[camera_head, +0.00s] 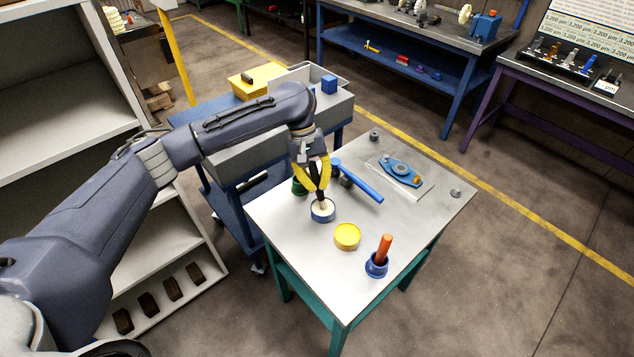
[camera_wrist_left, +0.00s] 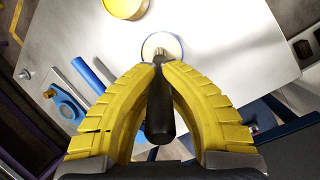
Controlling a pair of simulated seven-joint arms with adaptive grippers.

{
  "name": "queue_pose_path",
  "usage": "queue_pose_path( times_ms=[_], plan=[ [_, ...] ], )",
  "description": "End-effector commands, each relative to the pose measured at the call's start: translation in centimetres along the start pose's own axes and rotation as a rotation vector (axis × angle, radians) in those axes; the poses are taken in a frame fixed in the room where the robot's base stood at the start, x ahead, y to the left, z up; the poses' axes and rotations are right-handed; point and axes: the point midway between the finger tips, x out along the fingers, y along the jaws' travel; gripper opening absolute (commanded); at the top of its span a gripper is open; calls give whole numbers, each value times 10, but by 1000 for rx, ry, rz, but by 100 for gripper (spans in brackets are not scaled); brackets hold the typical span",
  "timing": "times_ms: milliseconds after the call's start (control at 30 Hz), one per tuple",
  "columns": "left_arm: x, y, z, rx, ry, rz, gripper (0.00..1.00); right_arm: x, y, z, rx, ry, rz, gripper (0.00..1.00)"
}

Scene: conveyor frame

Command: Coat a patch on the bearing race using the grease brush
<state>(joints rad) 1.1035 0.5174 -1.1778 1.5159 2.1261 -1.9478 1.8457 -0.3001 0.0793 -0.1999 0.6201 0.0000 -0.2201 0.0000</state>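My left gripper (camera_head: 319,193) has yellow fingers shut on a dark-handled brush, whose black handle (camera_wrist_left: 160,112) shows between them in the left wrist view. The brush points down into a blue-rimmed round pot with a pale inside (camera_head: 322,216); the pot also shows in the left wrist view (camera_wrist_left: 149,44). Its bristle tip is at the pot's opening, and I cannot tell how deep it sits. A blue flanged part with a round grey centre, apparently the bearing race (camera_head: 401,171), lies on a pale sheet farther back on the table. My right gripper is not in view.
A yellow round lid or tin (camera_head: 347,237) and a blue cup (camera_head: 376,268) with an orange handle (camera_head: 385,247) stand nearer the table's front. A long blue bar (camera_head: 362,185) lies between pot and bearing. A grey cart (camera_head: 240,147) stands close behind left.

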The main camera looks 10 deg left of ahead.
Motion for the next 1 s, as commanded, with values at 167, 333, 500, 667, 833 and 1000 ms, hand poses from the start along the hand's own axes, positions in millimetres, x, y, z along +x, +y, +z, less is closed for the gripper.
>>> queue_pose_path(
  times_ms=[167, 333, 500, 667, 833, 1000],
  plan=[
    [1, 0, 0, 0, -1, -1, 0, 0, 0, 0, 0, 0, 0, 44],
    [-4, 1, 1, 1, 1, -1, 0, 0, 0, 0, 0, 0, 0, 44],
    [-15, 3, 4, 0, 1, 0, 0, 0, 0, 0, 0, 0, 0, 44],
    [-25, 5, 7, -1, 2, 0, 0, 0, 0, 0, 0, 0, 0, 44],
    [-36, 7, 10, 0, 2, -1, 0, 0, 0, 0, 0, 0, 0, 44],
    [-47, 10, 13, 1, 1, 0, 0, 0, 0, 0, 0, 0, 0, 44]
  ],
)
